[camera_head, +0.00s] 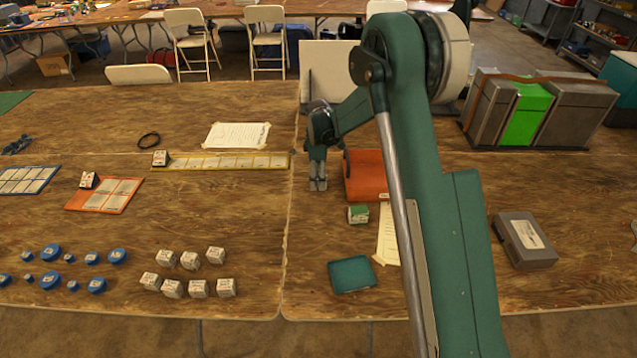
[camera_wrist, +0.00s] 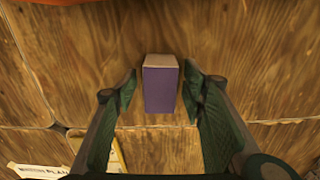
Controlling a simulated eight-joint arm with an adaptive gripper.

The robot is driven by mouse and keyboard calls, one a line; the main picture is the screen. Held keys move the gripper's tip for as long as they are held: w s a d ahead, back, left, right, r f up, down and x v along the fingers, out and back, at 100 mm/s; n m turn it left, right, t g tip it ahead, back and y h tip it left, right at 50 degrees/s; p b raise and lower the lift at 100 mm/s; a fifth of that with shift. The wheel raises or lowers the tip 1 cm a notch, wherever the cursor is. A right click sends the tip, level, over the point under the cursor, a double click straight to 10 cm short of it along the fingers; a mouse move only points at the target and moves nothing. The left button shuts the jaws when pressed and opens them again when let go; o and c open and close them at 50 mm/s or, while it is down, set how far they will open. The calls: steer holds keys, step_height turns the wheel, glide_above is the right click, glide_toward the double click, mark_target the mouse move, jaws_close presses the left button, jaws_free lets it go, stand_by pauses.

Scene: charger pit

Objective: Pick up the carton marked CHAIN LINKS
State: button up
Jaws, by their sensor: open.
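My gripper (camera_head: 318,183) points down over the table, near the seam between two table tops and left of an orange case. In the wrist view my gripper (camera_wrist: 160,88) is open, with a green finger on either side of a small purple carton with a pale top (camera_wrist: 160,92). Gaps show between the carton and both fingers. No writing is readable on this carton, so I cannot tell whether it is marked CHAIN LINKS. In the head view I cannot make it out at the gripper. A small green and white carton (camera_head: 358,214) stands to the gripper's lower right.
The orange case (camera_head: 366,175) lies close right of my gripper. A teal case (camera_head: 351,275) and a grey case (camera_head: 526,240) lie nearer the front. Several small white boxes (camera_head: 190,258) and blue round tins (camera_head: 50,253) stand at front left. A yellow-edged strip (camera_head: 222,162) lies left.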

steer(key=shift+f, duration=0.35)
stand_by(0.3)
steer(key=c, duration=1)
